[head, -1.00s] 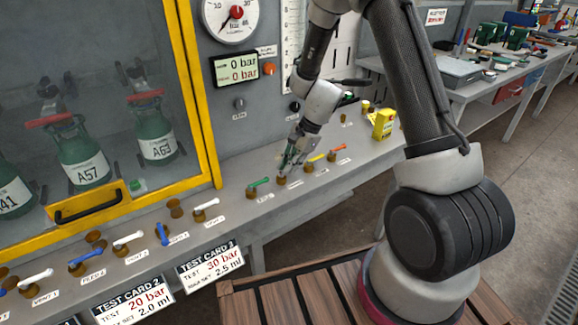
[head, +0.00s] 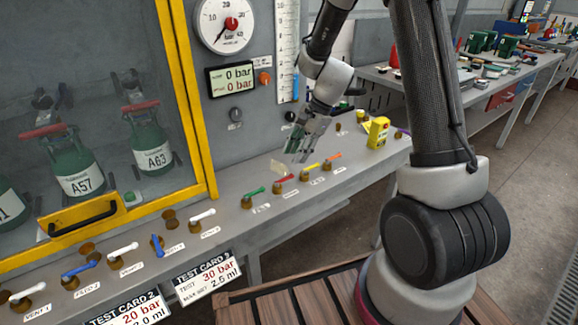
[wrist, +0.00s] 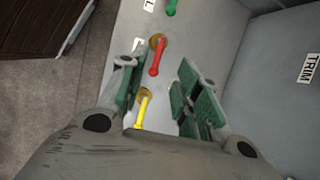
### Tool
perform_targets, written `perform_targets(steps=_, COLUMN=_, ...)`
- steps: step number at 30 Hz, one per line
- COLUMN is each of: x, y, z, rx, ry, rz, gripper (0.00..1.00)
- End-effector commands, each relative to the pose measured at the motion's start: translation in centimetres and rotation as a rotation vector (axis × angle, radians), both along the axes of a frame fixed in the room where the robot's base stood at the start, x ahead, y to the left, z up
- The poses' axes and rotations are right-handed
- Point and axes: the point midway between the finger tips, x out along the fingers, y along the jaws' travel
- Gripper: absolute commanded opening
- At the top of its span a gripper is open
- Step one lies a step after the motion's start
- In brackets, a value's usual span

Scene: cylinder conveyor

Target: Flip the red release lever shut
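The red release lever (head: 284,178) sits on a brass valve base on the grey bench, between the green lever (head: 255,191) and the yellow lever (head: 310,167). In the wrist view the red lever (wrist: 156,60) points toward my gripper, with its brass pivot at the far end. My gripper (head: 300,152) hangs above and just behind the levers, apart from the red one.
An orange lever (head: 333,156) and a yellow box with a red button (head: 378,132) stand to the right. White and blue levers line the bench to the left. The yellow-framed cabinet (head: 200,120) and gauge panel (head: 262,118) rise behind. The display reads 0 bar.

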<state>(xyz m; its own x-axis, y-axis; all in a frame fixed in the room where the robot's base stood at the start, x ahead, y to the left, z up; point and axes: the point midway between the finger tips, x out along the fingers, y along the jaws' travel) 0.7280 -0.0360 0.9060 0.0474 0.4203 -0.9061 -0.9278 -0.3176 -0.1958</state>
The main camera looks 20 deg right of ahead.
Motion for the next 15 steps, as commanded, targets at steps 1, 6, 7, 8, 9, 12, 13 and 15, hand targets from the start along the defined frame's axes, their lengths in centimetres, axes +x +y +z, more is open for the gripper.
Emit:
perform_targets(steps=1, x=0.0, y=-0.4, z=0.8, rx=0.000, ry=-0.002, rz=-0.001, gripper=0.33)
perform_targets(steps=6, x=-0.1, y=-1.1, z=2.3, rx=0.000, ry=0.000, rz=0.001, gripper=0.33)
perform_targets(steps=7, x=-0.1, y=-1.1, z=2.4, rx=0.000, ry=0.001, rz=0.000, gripper=0.33)
perform_targets(steps=8, x=-0.1, y=-1.2, z=2.5, rx=0.000, ry=0.001, rz=0.000, gripper=0.33)
perform_targets(steps=9, x=-0.1, y=-1.2, z=2.6, rx=0.000, ry=0.001, rz=0.000, gripper=0.33)
perform_targets(steps=12, x=-0.1, y=-1.2, z=2.6, rx=0.000, ry=0.001, rz=0.000, gripper=0.33)
perform_targets(steps=13, x=-0.1, y=-1.2, z=2.6, rx=0.000, ry=0.001, rz=0.000, gripper=0.33)
perform_targets(steps=15, x=-0.1, y=-1.2, z=2.6, rx=0.000, ry=0.001, rz=0.000, gripper=0.33)
